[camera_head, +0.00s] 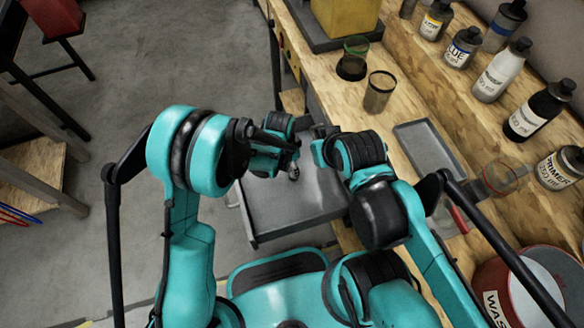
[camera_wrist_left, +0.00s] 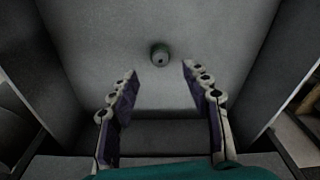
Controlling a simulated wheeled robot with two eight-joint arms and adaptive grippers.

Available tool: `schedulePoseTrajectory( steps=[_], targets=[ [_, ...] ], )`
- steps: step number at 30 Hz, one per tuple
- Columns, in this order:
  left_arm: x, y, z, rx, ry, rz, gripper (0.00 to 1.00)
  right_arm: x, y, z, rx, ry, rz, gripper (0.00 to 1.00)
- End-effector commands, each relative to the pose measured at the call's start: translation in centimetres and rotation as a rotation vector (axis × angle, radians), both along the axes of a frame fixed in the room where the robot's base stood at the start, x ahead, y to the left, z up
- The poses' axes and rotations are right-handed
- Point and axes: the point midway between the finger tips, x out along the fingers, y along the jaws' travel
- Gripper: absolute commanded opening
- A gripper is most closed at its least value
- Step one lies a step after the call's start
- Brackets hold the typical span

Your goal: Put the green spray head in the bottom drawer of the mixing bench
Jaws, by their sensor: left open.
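A grey metal drawer (camera_head: 285,212) is pulled out from the wooden mixing bench (camera_head: 420,90). Whether it is the bottom one I cannot tell. My left gripper (camera_head: 291,168) is over this drawer, pointing down. In the left wrist view my left gripper (camera_wrist_left: 158,75) is open, its two fingers apart and empty. A small round grey-green piece with a dark centre (camera_wrist_left: 159,55), apparently the spray head, lies on the drawer floor just beyond the fingertips. In the head view it is hidden. My right arm reaches over the bench's front edge; its fingers cannot be made out clearly.
A green-rimmed cup (camera_head: 353,62) and a brownish cup (camera_head: 379,92) stand on the bench. A grey tray (camera_head: 428,150) lies near the right arm. Several bottles (camera_head: 497,75) line the back. A red stool (camera_head: 55,18) stands far left; the floor between is clear.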

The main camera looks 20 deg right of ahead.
Motion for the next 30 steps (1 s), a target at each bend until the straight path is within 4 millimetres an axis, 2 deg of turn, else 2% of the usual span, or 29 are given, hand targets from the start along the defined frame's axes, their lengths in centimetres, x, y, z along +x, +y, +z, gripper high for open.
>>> schedulePoseTrajectory(
  steps=[1, 6, 17, 20, 23, 27, 30],
  targets=[
    [0.0, 0.2, 1.5, 0.0, 0.0, 0.001, 0.48, 0.0, 0.0, 0.8, 0.0, 0.0, 0.0, 0.0],
    [-0.1, 0.4, 3.7, 0.0, 0.0, 0.001, 0.48, 0.0, 0.0, 1.5, 0.0, 0.0, 0.0, 0.0],
    [-0.1, 0.6, 4.6, -0.001, -0.001, 0.004, 0.48, 0.0, 0.0, 1.7, 0.0, 0.0, 0.0, 0.0],
    [0.2, 1.6, 5.9, -0.007, -0.012, 0.04, 0.48, 0.0, 0.0, 1.7, 0.0, 0.0, 0.0, 0.0],
    [0.9, 3.9, 8.9, -0.024, -0.038, 0.133, 0.48, 0.0, 0.0, 1.7, 0.0, 0.0, 0.0, 0.0],
    [1.3, 9.2, 14.7, -0.064, -0.098, 0.332, 0.48, 0.0, 0.0, 1.7, 0.0, 0.0, 0.0, 0.0],
    [0.7, 13.2, 18.3, -0.098, -0.144, 0.482, 0.48, 0.0, 0.0, 1.7, 0.0, 0.0, 0.0, 0.0]
  ],
)
